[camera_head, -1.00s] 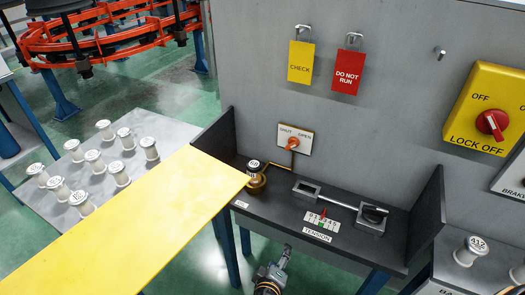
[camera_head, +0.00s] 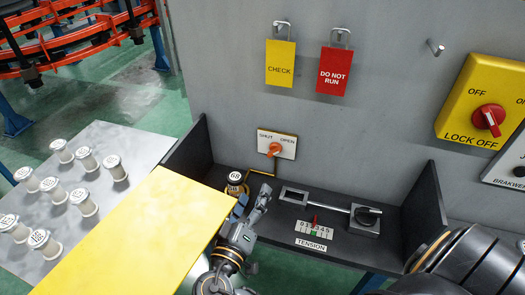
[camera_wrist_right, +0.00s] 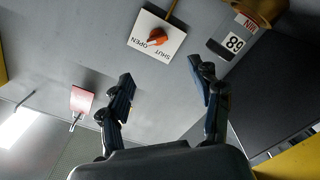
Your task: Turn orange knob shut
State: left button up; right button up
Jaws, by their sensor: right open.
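The orange knob (camera_head: 274,150) sits on a small white plate (camera_head: 289,147) marked SHUT on the left and OPEN on the right, on the grey wall. I cannot tell exactly where its pointer stands. In the right wrist view the knob (camera_wrist_right: 156,37) shows beyond the fingers, upside down on its plate. My right gripper (camera_head: 253,198) is over the dark bench, below the knob and apart from it. Its two fingers (camera_wrist_right: 160,78) are spread with nothing between them. My left gripper is not in view.
A brass fitting with a 68 tag (camera_head: 235,183) stands left of my right gripper. A yellow sheet (camera_head: 150,240) covers the bench's lower left. CHECK and DO NOT RUN tags hang above.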

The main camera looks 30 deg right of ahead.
jog(key=p, duration=0.2)
send_near(273, 154)
jog(key=x, duration=0.2)
jog(key=p+x, duration=0.1)
jog(key=x, duration=0.4)
jog(key=shift+w+d+f+p, duration=0.15)
jog(key=shift+w+d+p, duration=0.15)
jog(key=shift+w+d, duration=0.1)
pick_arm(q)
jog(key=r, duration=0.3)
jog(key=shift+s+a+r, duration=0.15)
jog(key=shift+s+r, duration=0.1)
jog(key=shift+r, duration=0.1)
pick_arm(e)
jog(key=c, duration=1.1)
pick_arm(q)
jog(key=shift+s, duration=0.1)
pick_arm(e)
jog(key=shift+c, duration=0.2)
